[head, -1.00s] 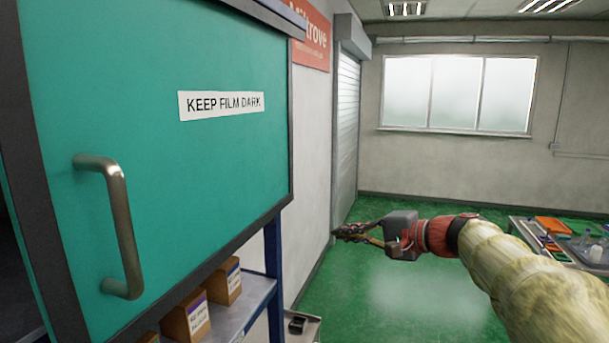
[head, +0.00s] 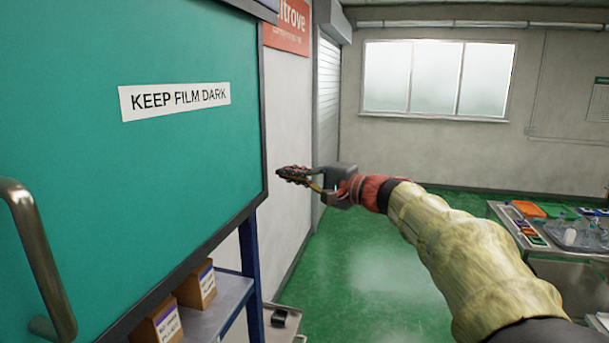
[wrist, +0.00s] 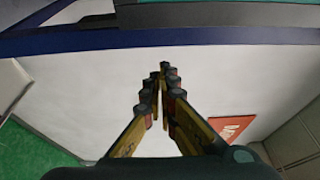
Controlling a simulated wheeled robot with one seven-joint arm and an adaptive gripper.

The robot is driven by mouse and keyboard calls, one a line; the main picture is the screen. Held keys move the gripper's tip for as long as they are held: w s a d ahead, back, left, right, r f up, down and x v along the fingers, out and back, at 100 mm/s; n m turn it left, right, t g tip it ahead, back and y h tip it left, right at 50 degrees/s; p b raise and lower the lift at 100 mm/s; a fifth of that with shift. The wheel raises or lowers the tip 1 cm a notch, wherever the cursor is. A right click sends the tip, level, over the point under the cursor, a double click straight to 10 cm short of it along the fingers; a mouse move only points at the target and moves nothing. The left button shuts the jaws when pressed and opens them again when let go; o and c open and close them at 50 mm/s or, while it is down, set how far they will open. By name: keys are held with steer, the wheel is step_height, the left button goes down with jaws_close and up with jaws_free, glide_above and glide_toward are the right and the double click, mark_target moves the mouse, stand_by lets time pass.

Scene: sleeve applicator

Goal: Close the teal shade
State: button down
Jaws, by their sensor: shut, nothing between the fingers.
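The teal shade (head: 180,165) is a large flat panel filling the left of the head view, with a dark frame and a white label reading "KEEP FILM DARK" (head: 175,101). Its metal bar handle (head: 38,260) is at the left edge, partly cut off. My gripper (head: 281,173) is shut and empty, to the right of the panel's right edge in the picture, not on the handle. In the wrist view my gripper (wrist: 164,72) shows its fingertips together, pointing towards a white wall and a dark blue beam (wrist: 200,35).
Below the panel is a shelf (head: 222,305) with small cardboard boxes (head: 197,287) on a blue post (head: 250,270). A bench (head: 520,245) with trays and clear vessels stands at the right. Green floor (head: 370,265) between them is clear. A red sign (head: 287,28) hangs on the wall.

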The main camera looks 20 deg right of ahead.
steer(key=shift+s+a+p, duration=0.2)
steer(key=shift+s+a, duration=0.25)
steer(key=shift+a, duration=0.4)
steer(key=shift+s+a+p, duration=0.15)
steer(key=shift+s+a, duration=0.3)
steer(key=shift+a, duration=0.4)
steer(key=shift+s, duration=0.1)
